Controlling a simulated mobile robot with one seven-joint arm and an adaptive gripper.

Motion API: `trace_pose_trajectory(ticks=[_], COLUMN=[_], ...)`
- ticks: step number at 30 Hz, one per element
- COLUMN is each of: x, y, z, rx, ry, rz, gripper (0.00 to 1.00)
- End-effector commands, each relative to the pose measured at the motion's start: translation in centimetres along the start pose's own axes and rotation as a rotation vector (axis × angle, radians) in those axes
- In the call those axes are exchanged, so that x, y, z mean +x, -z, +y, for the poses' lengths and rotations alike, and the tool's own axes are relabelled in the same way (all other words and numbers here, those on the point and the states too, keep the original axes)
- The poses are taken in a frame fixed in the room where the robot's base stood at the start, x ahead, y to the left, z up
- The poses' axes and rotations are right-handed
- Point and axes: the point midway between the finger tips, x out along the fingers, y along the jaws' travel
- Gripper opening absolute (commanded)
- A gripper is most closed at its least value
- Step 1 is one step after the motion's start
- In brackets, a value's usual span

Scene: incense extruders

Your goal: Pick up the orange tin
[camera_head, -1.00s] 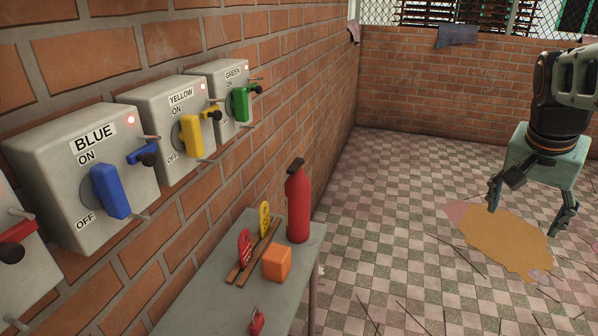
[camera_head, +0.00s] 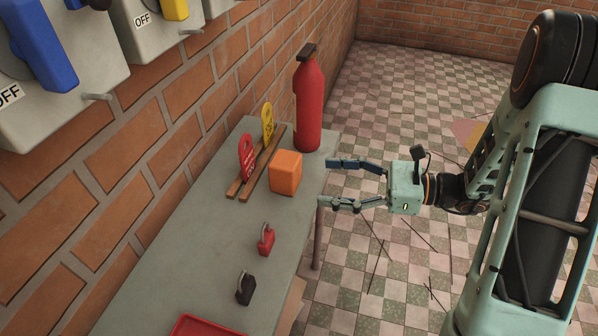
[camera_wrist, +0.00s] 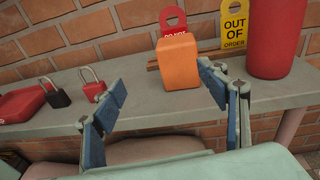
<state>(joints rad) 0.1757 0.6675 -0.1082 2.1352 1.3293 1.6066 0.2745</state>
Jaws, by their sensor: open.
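The orange tin (camera_head: 286,173) is a small box with rounded edges, upright on the grey table (camera_head: 190,235) near its right edge. It also shows in the wrist view (camera_wrist: 178,63), ahead of the fingers and nearer the right one. My gripper (camera_head: 328,183) is open and empty, just off the table's right edge. Its fingers point left toward the tin and are apart from it. In the wrist view my gripper (camera_wrist: 162,100) has its two fingers wide apart.
A red bottle (camera_head: 308,105) stands behind the tin. A wooden rack (camera_head: 245,185) with red (camera_head: 247,157) and yellow tags (camera_head: 267,124) is at its left. A red padlock (camera_head: 266,239), black padlock (camera_head: 245,288) and red tray (camera_head: 200,327) lie nearer. Brick wall borders the table's left.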

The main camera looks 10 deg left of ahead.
Motion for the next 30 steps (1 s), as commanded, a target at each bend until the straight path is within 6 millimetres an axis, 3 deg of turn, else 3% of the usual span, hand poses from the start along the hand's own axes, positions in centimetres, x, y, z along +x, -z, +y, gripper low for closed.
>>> trace_pose_trajectory(ticks=[7,15,22,30], x=[1.5,5.5,7.2,10.8], y=[-0.1,-0.6,-0.8,-1.3], z=[-1.6,-2.0,-2.1,-2.4], rx=[0.048,0.046,0.046,0.045], ry=[0.091,0.089,0.089,0.089], rz=[-0.114,-0.111,-0.111,-0.110], gripper=[0.67,0.67,0.67,0.67])
